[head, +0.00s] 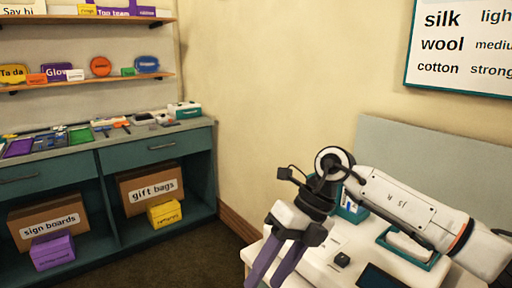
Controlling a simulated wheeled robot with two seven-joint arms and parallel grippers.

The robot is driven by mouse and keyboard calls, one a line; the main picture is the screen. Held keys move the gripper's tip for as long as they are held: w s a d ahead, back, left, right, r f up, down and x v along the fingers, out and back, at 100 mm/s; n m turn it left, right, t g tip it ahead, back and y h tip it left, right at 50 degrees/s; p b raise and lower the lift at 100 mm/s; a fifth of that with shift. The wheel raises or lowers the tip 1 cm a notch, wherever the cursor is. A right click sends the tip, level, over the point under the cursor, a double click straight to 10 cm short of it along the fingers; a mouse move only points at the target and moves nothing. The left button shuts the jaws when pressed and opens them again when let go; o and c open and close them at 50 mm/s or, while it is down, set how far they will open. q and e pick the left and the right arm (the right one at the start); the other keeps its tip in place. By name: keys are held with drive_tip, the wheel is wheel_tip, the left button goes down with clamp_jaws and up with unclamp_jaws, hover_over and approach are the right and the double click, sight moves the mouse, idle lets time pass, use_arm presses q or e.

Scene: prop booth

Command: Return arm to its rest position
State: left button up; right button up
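My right arm (395,205) comes in from the right side of the head view. It is raised over a white table at the lower right. Its gripper (269,275) hangs down and to the left, with two purple fingers. The fingers are apart, with nothing seen between them, so it looks open and empty. The fingertips reach the bottom edge of the picture, near the table's left edge. My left gripper is not in view.
The white table (318,262) holds a small black item (342,259) and a teal-edged tray (428,262) under my arm. A teal counter (150,152) with boxes below and shelves above stands at the left. Dark floor (205,250) lies between.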

drive_tip(key=s+a+r+m+y, duration=0.2)
drive_tip(key=s+a+m+y, duration=0.15)
drive_tip(key=a+y, duration=0.35)
drive_tip(key=s+a+r+m+y, duration=0.1)
drive_tip(key=s+a+m+y, duration=0.1)
drive_tip(key=s+a+y, duration=0.35)
drive_tip(key=w+d+f+m+t+y, duration=0.1)
drive_tip(key=w+d+m+t, duration=0.1)
drive_tip(key=w+m+t, duration=0.35)
drive_tip(key=w+d+f+m+t, duration=0.1)
drive_tip(key=w+d+m+t, duration=0.1)
drive_tip(key=m+t, duration=0.65)
drive_tip(key=d+f+m+t+h, duration=0.4)
drive_tip(key=d+f+m+h, duration=0.7)
drive_tip(key=f+m, duration=0.3)
drive_tip(key=s+d+f+m+g+h, duration=0.2)
drive_tip(key=s+d+f, duration=0.3)
drive_tip(key=s+f, duration=0.4)
drive_tip(key=s+d+f+m+g+h, duration=0.3)
drive_tip(key=s+d+f+m+g, duration=0.1)
drive_tip(key=s+f, duration=0.6)
drive_tip(key=shift+s+d+f+m+g, duration=0.15)
drive_tip(key=shift+d+f+m+g, duration=0.2)
drive_tip(key=shift+d+f+g, duration=0.45)
drive_tip(key=shift+d+r+h, duration=0.2)
drive_tip(key=shift+h, duration=0.05)
